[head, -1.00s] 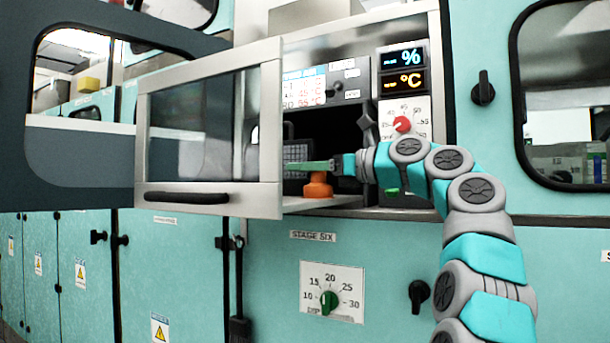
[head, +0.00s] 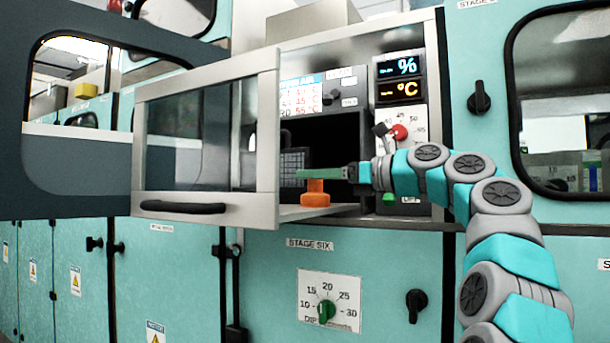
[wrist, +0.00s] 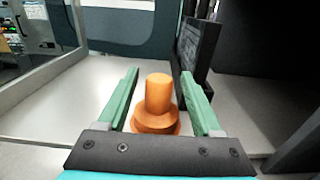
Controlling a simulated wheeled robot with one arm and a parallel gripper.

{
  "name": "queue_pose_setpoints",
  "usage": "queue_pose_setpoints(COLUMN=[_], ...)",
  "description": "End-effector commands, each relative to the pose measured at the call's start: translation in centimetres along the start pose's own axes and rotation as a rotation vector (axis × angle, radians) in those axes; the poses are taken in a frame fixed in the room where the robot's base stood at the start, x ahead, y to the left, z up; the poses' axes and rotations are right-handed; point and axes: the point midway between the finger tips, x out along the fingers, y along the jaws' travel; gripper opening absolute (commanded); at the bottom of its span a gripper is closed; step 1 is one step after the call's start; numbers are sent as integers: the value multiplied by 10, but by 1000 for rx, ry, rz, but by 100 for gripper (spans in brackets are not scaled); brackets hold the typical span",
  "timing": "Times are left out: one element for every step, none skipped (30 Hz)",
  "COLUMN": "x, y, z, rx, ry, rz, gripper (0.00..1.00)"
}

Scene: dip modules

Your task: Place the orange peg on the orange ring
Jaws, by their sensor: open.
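The orange peg (head: 315,187) stands upright on the shelf inside the open cabinet. It also shows in the wrist view (wrist: 159,94), with a wider orange round base (wrist: 155,125) under it. I cannot tell where the peg ends and the orange ring begins. My gripper (head: 302,173) reaches into the cabinet from the right. Its two green fingers are apart, one on each side of the peg in the wrist view (wrist: 161,75). A gap shows between the peg and each finger, and nothing is held.
The glass-fronted cabinet door (head: 205,209) stands open on the left, close to my fingertips. A dark grid-faced block (head: 291,166) stands behind the peg; it shows close to the right finger in the wrist view (wrist: 188,50). The pale shelf (wrist: 75,105) is clear left of the peg.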

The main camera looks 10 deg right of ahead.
Motion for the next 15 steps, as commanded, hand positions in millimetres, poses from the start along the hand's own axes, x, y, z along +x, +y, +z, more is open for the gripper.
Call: queue_pose_setpoints(x=[-10,-15,-24,-30,-37,-45,-50,-55,-61,-65,-69,-73,-76,-78,-81], y=[2,2,1,0,0,0,0,1,1,1,1,1,1,0,0], z=[4,3,3,4,4,4,4,4,3,3,2,2,2,1,1], rx=[1,1,2,1,0,0,0,-1,-1,0,0,1,1,1,0], ry=[-3,-3,-2,-3,-4,-5,-5,-4,-3,-2,-1,-1,-1,-1,-1], rz=[0,1,0,-2,-2,-2,-2,-1,0,1,1,1,2,1,2], gripper=[67,67,67,67,67,67,67,67,67,67,67,67,67,67,67])
